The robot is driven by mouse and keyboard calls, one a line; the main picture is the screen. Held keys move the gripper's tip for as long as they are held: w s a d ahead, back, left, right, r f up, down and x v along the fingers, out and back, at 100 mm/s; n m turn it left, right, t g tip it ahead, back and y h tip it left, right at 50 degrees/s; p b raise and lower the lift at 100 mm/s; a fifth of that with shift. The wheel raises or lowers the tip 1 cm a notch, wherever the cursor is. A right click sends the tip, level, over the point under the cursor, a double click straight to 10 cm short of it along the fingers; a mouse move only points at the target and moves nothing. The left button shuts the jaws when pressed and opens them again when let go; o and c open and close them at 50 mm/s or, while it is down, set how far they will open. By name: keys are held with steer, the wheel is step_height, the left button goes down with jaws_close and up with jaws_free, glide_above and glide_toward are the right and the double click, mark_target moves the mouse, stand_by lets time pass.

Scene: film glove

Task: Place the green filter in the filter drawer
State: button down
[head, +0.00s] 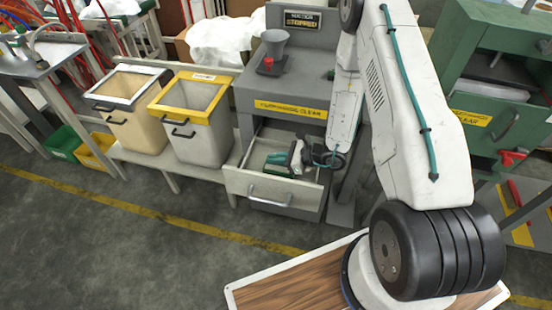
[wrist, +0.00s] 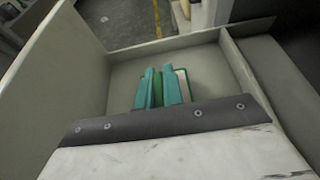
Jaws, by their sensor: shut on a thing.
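The filter drawer (head: 250,184) is pulled open at the front of the grey machine, with a handle on its front. My gripper (head: 278,158) is over the drawer's opening, its teal fingers pointing down into it. In the wrist view the fingers (wrist: 158,90) are close together, with the green filter (wrist: 186,86) at them. The filter shows a green rim and a pale face, and is partly hidden by the fingers. The drawer's pale walls (wrist: 265,88) surround them. I cannot tell whether the filter touches the drawer floor.
Two bins, one white-rimmed (head: 128,85) and one yellow-rimmed (head: 195,93), stand left of the machine (head: 285,90). A green cabinet (head: 490,60) stands at the right. A wood-topped board (head: 290,290) is at the bottom. The floor before the bins is clear.

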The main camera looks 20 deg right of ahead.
mark_target(285, 172)
steer(key=shift+f, duration=0.1)
steer(key=c, duration=1.5)
jaws_free()
